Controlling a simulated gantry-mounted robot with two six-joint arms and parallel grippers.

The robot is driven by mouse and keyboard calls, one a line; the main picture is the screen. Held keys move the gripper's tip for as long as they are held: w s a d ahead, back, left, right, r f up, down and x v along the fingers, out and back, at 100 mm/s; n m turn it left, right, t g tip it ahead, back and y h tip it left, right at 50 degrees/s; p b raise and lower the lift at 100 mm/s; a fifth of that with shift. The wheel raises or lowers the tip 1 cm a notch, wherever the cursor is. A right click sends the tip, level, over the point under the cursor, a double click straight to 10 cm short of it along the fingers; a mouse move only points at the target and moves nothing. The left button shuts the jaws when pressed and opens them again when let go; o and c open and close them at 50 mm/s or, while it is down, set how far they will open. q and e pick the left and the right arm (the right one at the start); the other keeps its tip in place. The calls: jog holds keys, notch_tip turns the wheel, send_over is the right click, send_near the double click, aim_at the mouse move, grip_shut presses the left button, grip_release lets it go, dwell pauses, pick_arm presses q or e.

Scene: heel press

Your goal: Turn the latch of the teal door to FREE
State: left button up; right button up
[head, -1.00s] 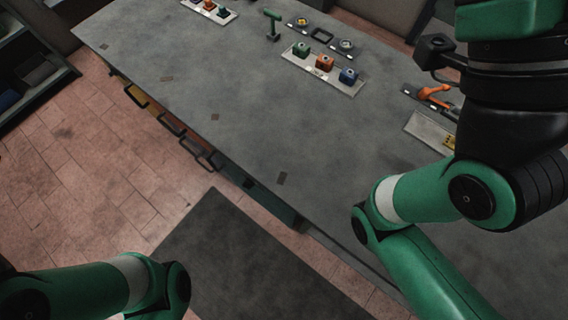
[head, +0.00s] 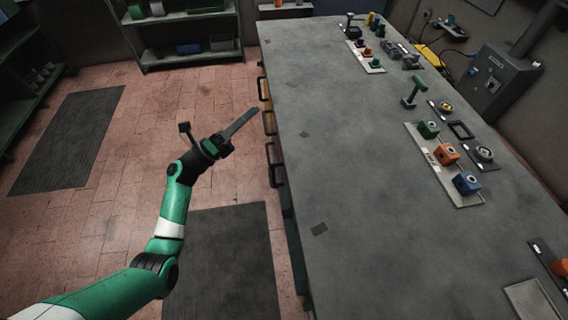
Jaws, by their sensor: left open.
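My left gripper (head: 240,123) is open and empty. It hangs over the tiled floor to the left of the workbench, with its fingers pointing up and right towards the bench's drawer handles. It looks clear of the bench front. I cannot make out a teal door or its latch; the bench front (head: 292,235) below the handles is dark and seen very steeply. My right gripper is out of view.
The long grey bench (head: 350,150) fills the right. A tray (head: 463,197) with green, orange and blue blocks stands on it. Black handles (head: 275,165) stick out from its front. Green shelves (head: 188,40) stand at the back. Floor between mats (head: 225,260) is free.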

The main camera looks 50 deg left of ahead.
pick_arm(q)
jog(key=s+d+f+m+g+h+b, duration=0.1)
jog(key=s+f+m+g, duration=0.15)
jog(key=f, duration=0.75)
jog(key=s+d+f+m+g+h+b, duration=0.1)
jog(key=s+d+f+g+h, duration=0.2)
jog(key=f, duration=0.8)
jog(key=m+g, duration=0.1)
jog(key=g, duration=0.1)
send_near(287, 213)
jog(key=f+b+x, duration=0.1)
jog(key=b+x, duration=0.1)
jog(key=x, duration=0.6)
jog(key=shift+w+a+h+b, duration=0.2)
jog(key=shift+a+h+b, duration=0.15)
jog(key=shift+h, duration=0.05)
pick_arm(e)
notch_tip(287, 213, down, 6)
pick_arm(q)
jog(key=c, duration=1.4)
